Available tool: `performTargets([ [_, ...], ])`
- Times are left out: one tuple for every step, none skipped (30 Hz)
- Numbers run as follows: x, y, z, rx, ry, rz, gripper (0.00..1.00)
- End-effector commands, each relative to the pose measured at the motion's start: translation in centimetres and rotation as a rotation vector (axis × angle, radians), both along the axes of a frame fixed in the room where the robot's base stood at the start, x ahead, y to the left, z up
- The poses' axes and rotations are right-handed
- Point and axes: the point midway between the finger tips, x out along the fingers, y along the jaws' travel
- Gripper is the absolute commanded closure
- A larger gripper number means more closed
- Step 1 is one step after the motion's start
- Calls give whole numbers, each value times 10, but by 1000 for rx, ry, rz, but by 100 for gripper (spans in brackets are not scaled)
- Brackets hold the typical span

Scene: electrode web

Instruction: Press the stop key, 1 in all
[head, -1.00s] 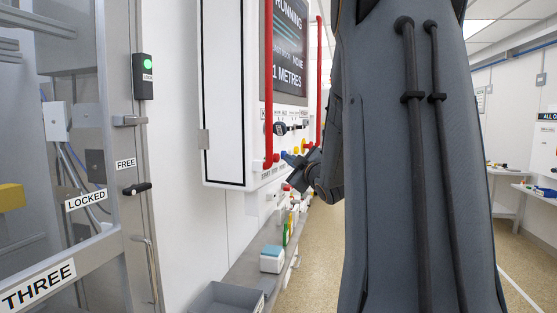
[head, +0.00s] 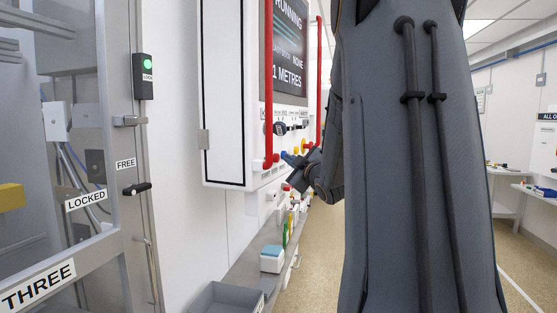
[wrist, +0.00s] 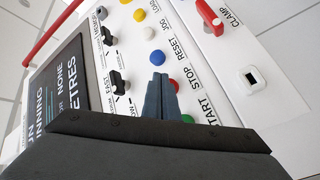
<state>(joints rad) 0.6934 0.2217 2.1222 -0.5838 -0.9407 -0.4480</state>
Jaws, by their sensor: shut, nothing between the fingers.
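A white control panel (head: 228,95) is on the wall. In the wrist view, a red key (wrist: 174,85) sits beside the STOP label, partly covered by my gripper. A green key (wrist: 187,118) sits beside START, and a blue key (wrist: 157,57) beside RESET. My gripper (wrist: 160,78) is shut and empty. Its tips appear beside the red key, between the blue and green ones; I cannot tell whether they touch the panel. In the head view, my gripper (head: 290,159) is at the panel's lower edge. The screen (head: 288,50) reads RUNNING.
A red bar (head: 268,90) stands out from the panel's front. Black switches (wrist: 118,83) and a red-handled CLAMP lever (wrist: 209,16) are near the keys. Below is a ledge with a grey bin (head: 228,298) and a blue-topped box (head: 271,262). A LOCKED cabinet is at left.

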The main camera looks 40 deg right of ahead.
Motion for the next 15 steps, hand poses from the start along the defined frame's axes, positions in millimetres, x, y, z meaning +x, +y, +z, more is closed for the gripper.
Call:
performTargets([
  [0, 0, 0, 0, 0, 0, 100],
  [0, 0, 0, 0, 0, 0, 100],
  [0, 0, 0, 0, 0, 0, 100],
  [0, 0, 0, 0, 0, 0, 100],
  [0, 0, 0, 0, 0, 0, 100],
  [0, 0, 0, 0, 0, 0, 100],
  [0, 0, 0, 0, 0, 0, 100],
  [0, 0, 0, 0, 0, 0, 100],
  [0, 0, 0, 0, 0, 0, 100],
  [0, 0, 0, 0, 0, 0, 100],
  [1, 1, 0, 0, 0, 0, 100],
  [1, 1, 0, 0, 0, 0, 100],
  [2, 1, 0, 0, 0, 0, 100],
  [3, 2, 0, 0, -1, 1, 100],
  [4, 3, -1, 0, -1, 1, 100],
])
